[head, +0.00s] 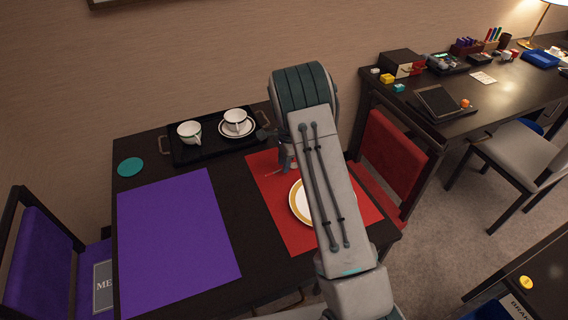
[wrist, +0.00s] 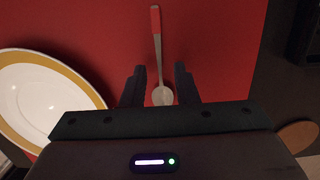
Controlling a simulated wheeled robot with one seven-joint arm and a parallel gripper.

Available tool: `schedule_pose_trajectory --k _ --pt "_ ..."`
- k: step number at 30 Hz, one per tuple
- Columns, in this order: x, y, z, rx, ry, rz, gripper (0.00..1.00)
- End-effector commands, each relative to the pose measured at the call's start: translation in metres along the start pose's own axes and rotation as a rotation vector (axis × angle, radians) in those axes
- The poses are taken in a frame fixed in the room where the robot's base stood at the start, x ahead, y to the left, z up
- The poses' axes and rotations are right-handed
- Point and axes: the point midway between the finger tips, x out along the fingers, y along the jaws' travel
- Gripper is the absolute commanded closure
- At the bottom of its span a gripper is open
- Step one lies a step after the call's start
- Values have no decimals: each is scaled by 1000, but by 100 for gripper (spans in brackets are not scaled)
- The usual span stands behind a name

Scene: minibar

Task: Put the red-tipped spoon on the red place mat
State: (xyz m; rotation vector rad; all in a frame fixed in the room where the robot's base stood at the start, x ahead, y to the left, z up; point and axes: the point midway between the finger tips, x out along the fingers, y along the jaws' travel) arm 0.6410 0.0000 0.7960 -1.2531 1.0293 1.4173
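The spoon (wrist: 157,50) has a red handle tip and a pale bowl. In the wrist view it lies over the red place mat (wrist: 215,50), handle pointing up the picture, bowl between my fingers. In the head view a small part of the spoon (head: 274,173) shows on the mat (head: 268,182), left of my gripper. My gripper (wrist: 160,82) is open, with a visible gap on each side of the spoon. My arm hides most of my gripper and part of the mat in the head view.
A gold-rimmed white plate (head: 296,203) sits on the red mat, close beside my gripper; it also shows in the wrist view (wrist: 45,100). A black tray (head: 190,155) with two cups stands behind. A purple mat (head: 175,240) and teal disc (head: 130,167) lie left.

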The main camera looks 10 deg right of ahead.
Motion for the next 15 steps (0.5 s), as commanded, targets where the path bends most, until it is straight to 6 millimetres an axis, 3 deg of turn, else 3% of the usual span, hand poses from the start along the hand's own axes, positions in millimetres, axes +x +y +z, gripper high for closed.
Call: schedule_pose_trajectory --k 9,15 --pt "-68 -1 0 0 1 -6 73" --pt "-101 -1 0 -1 1 -3 73"
